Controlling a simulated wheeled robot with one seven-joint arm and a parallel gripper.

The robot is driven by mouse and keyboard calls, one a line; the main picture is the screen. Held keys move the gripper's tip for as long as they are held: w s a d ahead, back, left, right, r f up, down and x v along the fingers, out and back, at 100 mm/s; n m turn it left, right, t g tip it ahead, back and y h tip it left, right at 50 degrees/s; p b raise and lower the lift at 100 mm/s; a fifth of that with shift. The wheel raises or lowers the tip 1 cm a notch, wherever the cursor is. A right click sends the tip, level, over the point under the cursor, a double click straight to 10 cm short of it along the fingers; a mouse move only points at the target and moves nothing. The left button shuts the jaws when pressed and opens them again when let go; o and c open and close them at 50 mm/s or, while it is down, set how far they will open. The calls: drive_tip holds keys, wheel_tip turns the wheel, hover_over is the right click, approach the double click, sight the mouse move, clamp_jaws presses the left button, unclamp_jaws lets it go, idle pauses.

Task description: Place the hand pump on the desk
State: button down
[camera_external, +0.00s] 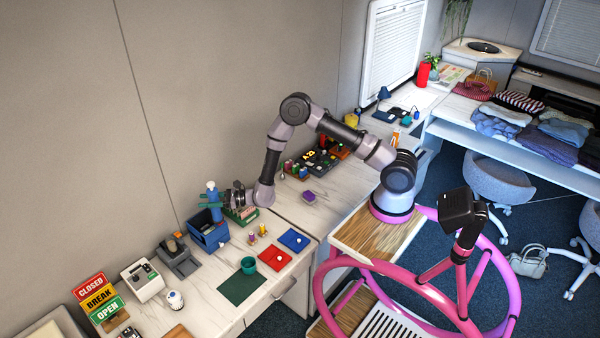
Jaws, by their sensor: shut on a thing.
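My gripper (222,198) reaches left from the end of the arm, low over the left part of the desk. It is shut on an upright item with a pale blue top and teal-green side parts, which looks like the hand pump (212,188). The pump is at the blue open bin (208,235); its lower end is hidden, and I cannot tell whether it is inside the bin or above it. The desk (205,292) is a long white marbled counter along the wall.
Red (274,258) and blue (294,240) squares, a dark green mat (244,288) and a green cup (248,265) lie at the front. A grey device (177,258) and a white box (143,279) stand left. A purple block (309,196) is right, with bare counter around it.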

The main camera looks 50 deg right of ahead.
drive_tip(key=s+a+n+g+y, duration=0.4)
drive_tip(key=s+a+n+g, duration=0.3)
drive_tip(key=s+a, duration=1.9)
wheel_tip(320, 180, down, 14)
drive_tip(key=a+m+g, duration=0.1)
drive_tip(key=shift+w+a+f, duration=0.25)
drive_tip(key=shift+w, duration=0.1)
drive_tip(key=shift+f, duration=0.15)
drive_tip(key=shift+c, duration=1.5)
unclamp_jaws()
